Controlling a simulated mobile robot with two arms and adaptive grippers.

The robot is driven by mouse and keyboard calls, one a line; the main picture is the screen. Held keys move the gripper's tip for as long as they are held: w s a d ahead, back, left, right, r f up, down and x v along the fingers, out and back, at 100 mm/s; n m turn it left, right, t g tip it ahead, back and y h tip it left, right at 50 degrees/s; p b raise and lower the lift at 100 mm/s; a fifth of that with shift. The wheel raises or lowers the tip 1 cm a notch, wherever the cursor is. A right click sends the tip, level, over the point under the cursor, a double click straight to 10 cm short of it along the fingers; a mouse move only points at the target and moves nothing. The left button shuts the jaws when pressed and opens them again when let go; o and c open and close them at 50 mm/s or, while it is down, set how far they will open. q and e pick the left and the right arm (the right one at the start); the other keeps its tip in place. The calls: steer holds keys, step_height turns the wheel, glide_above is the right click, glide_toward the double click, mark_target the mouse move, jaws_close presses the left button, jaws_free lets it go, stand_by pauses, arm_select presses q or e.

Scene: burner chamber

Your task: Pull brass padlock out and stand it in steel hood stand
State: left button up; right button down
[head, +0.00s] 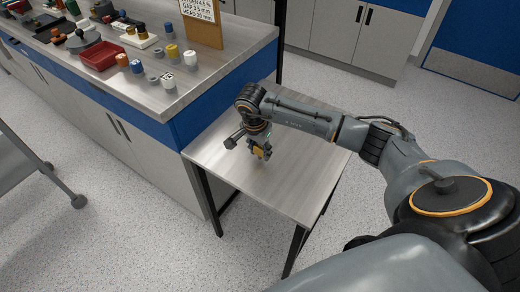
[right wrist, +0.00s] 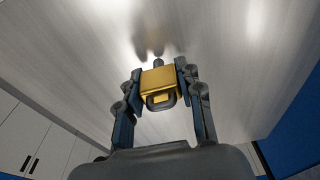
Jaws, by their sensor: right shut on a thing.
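The brass padlock (right wrist: 158,82) is between the two fingers of my right gripper (right wrist: 158,84), which is shut on its sides. Its dark shackle loop (right wrist: 161,102) points back toward the wrist. A small dark piece (right wrist: 158,62) shows just beyond the body; I cannot tell what it is. In the head view my right gripper (head: 258,152) points down over the small side table, with a bit of the yellow padlock (head: 257,151) showing. I cannot tell the gap to the tabletop. I cannot make out the steel hood stand for certain. My left gripper is not in view.
The side table (head: 270,185) is mostly bare. The long bench (head: 200,82) to its left carries a red tray (head: 101,56), several small coloured cylinders and an upright sign board (head: 205,22). Cabinets (head: 345,35) stand at the back. The floor to the right is open.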

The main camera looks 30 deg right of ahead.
steer(key=shift+f+b, duration=0.35)
steer(key=c, duration=0.8)
jaws_free()
steer(key=shift+r, duration=0.1)
step_height(320, 180, up, 18)
steer(key=a+p, duration=0.1)
steer(key=p, duration=0.2)
steer(key=shift+s+a+p, duration=0.3)
steer(key=shift+s+a, duration=0.05)
steer(key=shift+a, duration=0.05)
